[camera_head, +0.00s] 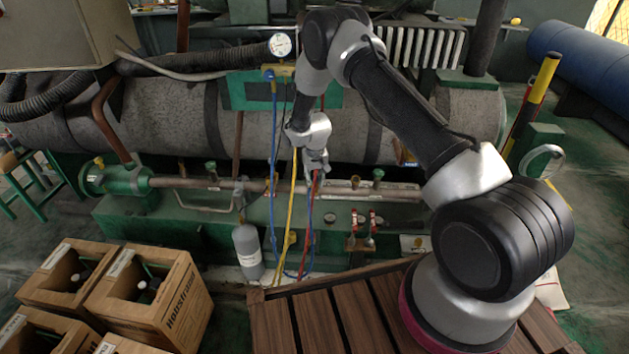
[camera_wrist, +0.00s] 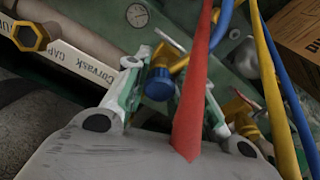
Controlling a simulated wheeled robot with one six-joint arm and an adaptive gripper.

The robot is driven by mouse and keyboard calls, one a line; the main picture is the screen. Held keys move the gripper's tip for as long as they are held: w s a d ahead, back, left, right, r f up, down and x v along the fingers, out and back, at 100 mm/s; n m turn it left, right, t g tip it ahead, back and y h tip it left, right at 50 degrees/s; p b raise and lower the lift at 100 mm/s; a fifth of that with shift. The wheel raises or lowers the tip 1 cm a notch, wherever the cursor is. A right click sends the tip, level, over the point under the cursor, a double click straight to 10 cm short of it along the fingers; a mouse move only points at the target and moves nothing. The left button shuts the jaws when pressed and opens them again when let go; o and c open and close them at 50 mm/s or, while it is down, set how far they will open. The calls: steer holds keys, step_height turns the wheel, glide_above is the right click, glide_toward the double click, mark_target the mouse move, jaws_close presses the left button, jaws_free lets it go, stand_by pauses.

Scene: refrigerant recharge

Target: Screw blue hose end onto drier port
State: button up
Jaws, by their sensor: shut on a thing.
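My gripper (camera_head: 316,163) is in front of the long pipe in the head view, with its fingers pointing down. In the wrist view my gripper (camera_wrist: 168,84) has its two fingers on either side of a blue-collared brass fitting, the blue hose end (camera_wrist: 159,86). The blue hose (camera_head: 273,150) hangs from the gauge manifold, loops low and rises towards my gripper. A brass hex fitting with an open mouth (camera_wrist: 29,37) is at the upper left of the wrist view, apart from the held end. I cannot tell whether it is the drier port.
A red hose (camera_wrist: 193,92) crosses close before the wrist camera and hides part of the grip. A yellow hose (camera_head: 293,210) hangs beside the blue one. A grey cylinder (camera_head: 247,250), red-handled valves (camera_head: 373,222) and a slatted wooden surface (camera_head: 312,322) are below.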

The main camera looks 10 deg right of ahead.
steer(key=m, duration=0.3)
steer(key=m, duration=0.3)
steer(key=shift+f+h, duration=0.1)
steer(key=shift+h, duration=0.2)
steer(key=o, duration=1.1)
steer(key=shift+r, duration=2.3)
steer(key=shift+s, duration=0.1)
